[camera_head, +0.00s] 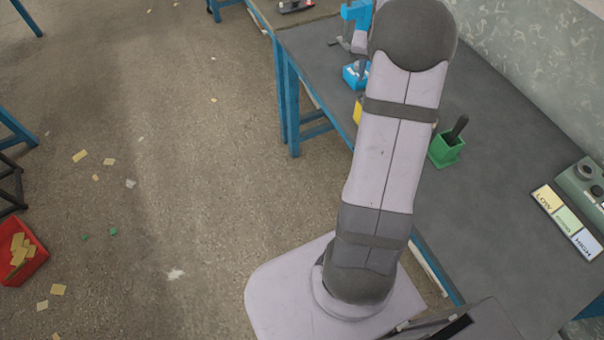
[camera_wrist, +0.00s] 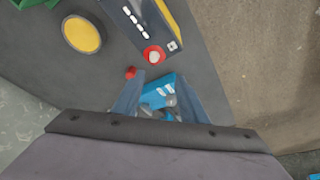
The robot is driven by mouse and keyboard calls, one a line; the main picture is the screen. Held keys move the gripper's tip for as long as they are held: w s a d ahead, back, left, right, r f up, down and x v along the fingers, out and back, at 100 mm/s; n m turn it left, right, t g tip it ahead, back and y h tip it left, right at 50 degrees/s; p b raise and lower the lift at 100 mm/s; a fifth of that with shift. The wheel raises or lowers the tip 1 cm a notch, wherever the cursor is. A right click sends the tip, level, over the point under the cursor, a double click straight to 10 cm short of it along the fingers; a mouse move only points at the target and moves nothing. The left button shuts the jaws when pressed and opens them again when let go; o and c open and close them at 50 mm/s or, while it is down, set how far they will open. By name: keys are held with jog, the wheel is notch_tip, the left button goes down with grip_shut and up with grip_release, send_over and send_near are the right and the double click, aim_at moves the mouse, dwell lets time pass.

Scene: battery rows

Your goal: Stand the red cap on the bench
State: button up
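Two small red things show in the wrist view: a red round piece with a pale centre (camera_wrist: 154,55) at the end of a dark and yellow box (camera_wrist: 140,22), and a plain red piece (camera_wrist: 130,73) on the dark bench (camera_wrist: 100,75). I cannot tell for certain which is the red cap. My gripper (camera_wrist: 158,100) has its two blue-grey fingers apart, with no object visibly held. The red pieces lie beyond the fingertips. In the head view my arm hides the gripper and both red pieces; the bench (camera_head: 500,180) shows there.
A green holder (camera_head: 446,150) holds a dark object. Labelled coloured panels (camera_head: 567,221) lie at right. A yellow disc (camera_wrist: 82,34) lies on the bench.

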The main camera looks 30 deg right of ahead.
jog(key=s+a+f+n+g+y, duration=0.15)
jog(key=s+a, duration=0.25)
jog(key=a, duration=0.7)
jog(key=s+a+r+n+y, duration=0.1)
jog(key=s+a+n, duration=0.2)
jog(key=a, duration=0.9)
jog(key=s+a+f+n+g, duration=0.1)
jog(key=s+a+f+n, duration=0.2)
jog(key=s+a, duration=0.7)
jog(key=s, duration=0.3)
jog(key=shift+s+f+n, duration=0.15)
jog(key=shift+s+n, duration=0.05)
jog(key=shift+n, duration=0.15)
notch_tip(320, 180, down, 31)
jog(key=b, duration=3)
jog(key=shift+b, duration=0.4)
